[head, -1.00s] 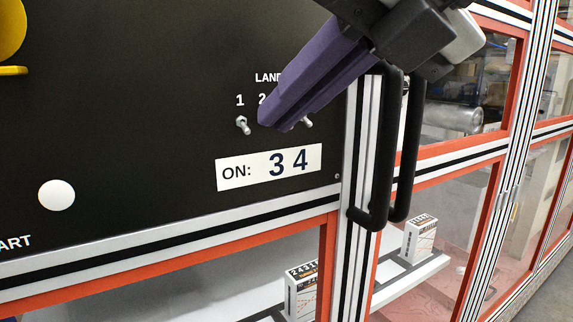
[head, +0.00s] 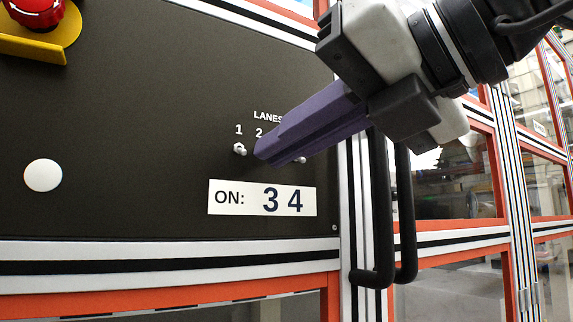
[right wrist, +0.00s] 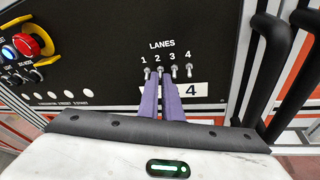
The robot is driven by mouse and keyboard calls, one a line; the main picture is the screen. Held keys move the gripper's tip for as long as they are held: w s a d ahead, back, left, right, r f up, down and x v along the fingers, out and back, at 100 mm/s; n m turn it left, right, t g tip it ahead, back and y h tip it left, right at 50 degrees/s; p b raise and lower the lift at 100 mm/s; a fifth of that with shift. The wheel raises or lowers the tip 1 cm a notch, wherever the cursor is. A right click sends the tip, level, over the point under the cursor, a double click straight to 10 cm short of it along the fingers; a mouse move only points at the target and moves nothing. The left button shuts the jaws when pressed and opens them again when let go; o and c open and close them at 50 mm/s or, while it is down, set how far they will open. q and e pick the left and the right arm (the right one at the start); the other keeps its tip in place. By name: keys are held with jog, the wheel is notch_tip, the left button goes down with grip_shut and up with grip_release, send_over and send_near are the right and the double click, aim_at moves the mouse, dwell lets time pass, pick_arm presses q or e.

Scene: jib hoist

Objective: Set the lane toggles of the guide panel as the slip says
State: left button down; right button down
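The black guide panel (head: 130,130) carries a row of small metal toggles under "LANES". Toggle 1 (head: 240,149) shows left of my right gripper (head: 258,154). The right wrist view shows toggle 1 (right wrist: 147,74), toggle 3 (right wrist: 174,71) and toggle 4 (right wrist: 190,71). The purple fingertips (right wrist: 160,76) are at toggle 2, with a narrow gap between the fingers. I cannot tell whether they touch or grip it. The lever positions are too small to read surely. The white slip (head: 225,198) reads "ON: 3 4". My left gripper is out of view.
A black handle (head: 384,220) stands out from the frame right of the toggles, below my right gripper. A red stop button (head: 35,10) with a yellow guard and a white round button (head: 43,175) are on the panel's left. Clear panes lie beyond the handle.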

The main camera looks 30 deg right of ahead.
dwell(0.3)
jog(key=c, duration=2.2)
grip_release()
